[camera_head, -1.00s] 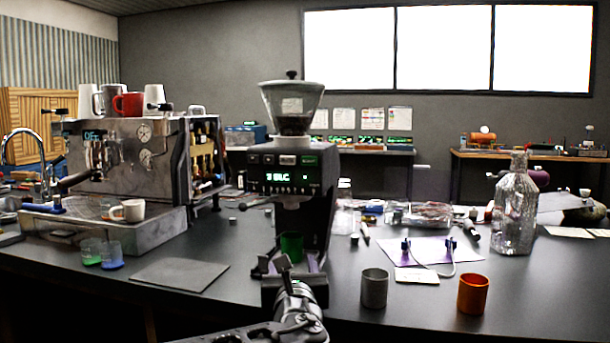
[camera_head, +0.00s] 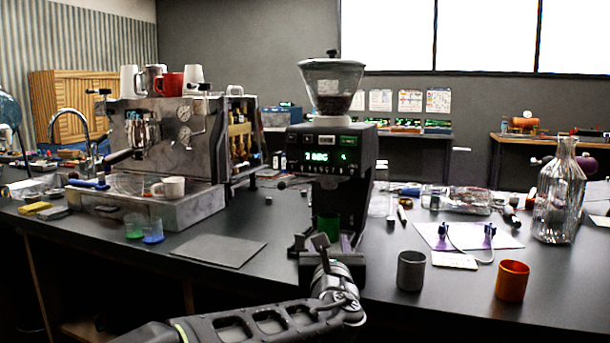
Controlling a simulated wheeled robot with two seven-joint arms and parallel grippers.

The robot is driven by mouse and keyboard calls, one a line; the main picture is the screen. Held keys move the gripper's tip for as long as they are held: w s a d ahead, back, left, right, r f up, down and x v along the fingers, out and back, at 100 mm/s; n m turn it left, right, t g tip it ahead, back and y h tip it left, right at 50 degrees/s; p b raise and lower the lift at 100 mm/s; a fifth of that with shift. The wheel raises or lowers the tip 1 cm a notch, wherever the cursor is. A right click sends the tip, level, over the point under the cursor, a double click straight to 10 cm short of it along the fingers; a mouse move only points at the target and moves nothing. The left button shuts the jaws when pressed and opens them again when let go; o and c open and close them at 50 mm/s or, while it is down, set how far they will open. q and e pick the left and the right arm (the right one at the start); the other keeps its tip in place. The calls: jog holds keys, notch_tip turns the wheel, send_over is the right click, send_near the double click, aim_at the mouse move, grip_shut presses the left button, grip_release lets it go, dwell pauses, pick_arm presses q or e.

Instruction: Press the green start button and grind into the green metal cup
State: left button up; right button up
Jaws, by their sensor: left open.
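The dark coffee grinder (camera_head: 330,190) stands upright at the middle of the counter, with a clear hopper on top. Its front display (camera_head: 317,156) is lit with green characters. A green patch, which looks like the start button (camera_head: 347,141), is at the upper right of its front. The green metal cup (camera_head: 327,226) stands upright under the grinder's outlet, its lower part hidden by my gripper. My left gripper (camera_head: 319,243) is open in front of the cup, below the display and apart from the button. Whether it touches the cup cannot be told. My right gripper is not in view.
A grey cup (camera_head: 410,270) and an orange cup (camera_head: 512,281) stand right of the grinder. A glass bottle (camera_head: 560,195) stands farther right. The espresso machine (camera_head: 170,140) and a flat grey mat (camera_head: 220,250) are on the left.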

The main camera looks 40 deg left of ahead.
pick_arm(q)
grip_shut()
dwell(1.4)
